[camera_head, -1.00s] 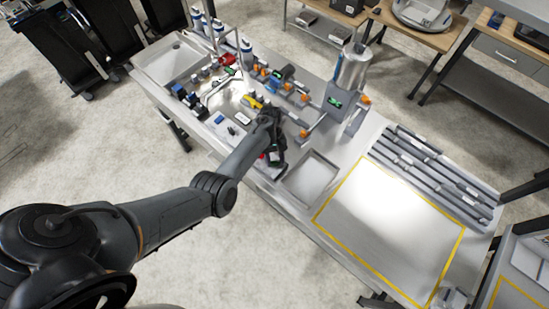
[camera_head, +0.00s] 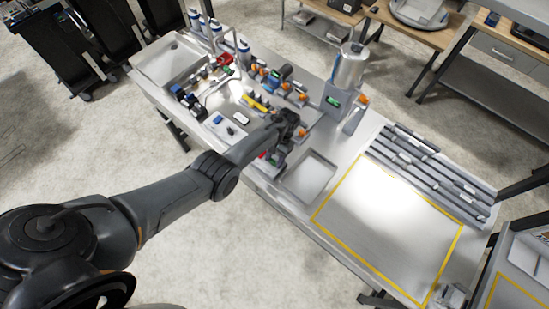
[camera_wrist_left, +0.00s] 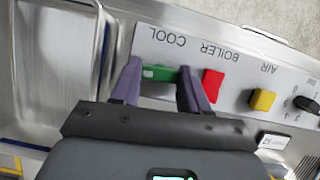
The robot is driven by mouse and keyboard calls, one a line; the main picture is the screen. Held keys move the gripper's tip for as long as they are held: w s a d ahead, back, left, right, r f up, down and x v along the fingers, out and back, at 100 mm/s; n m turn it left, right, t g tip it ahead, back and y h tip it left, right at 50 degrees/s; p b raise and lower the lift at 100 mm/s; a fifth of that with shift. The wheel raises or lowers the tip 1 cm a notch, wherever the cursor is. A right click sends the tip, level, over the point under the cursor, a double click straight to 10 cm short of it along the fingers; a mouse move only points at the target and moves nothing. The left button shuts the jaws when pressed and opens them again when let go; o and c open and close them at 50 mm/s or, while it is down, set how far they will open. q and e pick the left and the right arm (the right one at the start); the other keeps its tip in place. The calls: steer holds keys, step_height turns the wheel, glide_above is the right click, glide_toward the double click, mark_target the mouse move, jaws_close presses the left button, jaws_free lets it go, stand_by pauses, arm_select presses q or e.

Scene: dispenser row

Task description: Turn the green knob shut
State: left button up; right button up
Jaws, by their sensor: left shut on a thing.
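The green knob (camera_wrist_left: 160,73) is on a pale panel under the label COOL in the left wrist view. Its bar lies crosswise between the two fingers of my left gripper (camera_wrist_left: 161,76), which are shut on it.
On the same panel a red knob (camera_wrist_left: 213,85) labelled BOILER sits close beside the right finger, then a yellow knob (camera_wrist_left: 262,100) labelled AIR and a black dial (camera_wrist_left: 307,103). A shallow tray (camera_head: 334,174) is right of the gripper; valves and bottles stand behind.

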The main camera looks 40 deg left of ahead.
arm_select(q)
steer(key=shift+m, duration=0.5)
steer(key=o, duration=1.1)
steer(key=shift+c, duration=0.2)
steer(key=p+v, duration=0.4)
steer(key=v, duration=0.6)
steer(key=shift+d+r, duration=0.2)
steer(key=shift+r, duration=0.2)
steer(key=shift+w, duration=0.15)
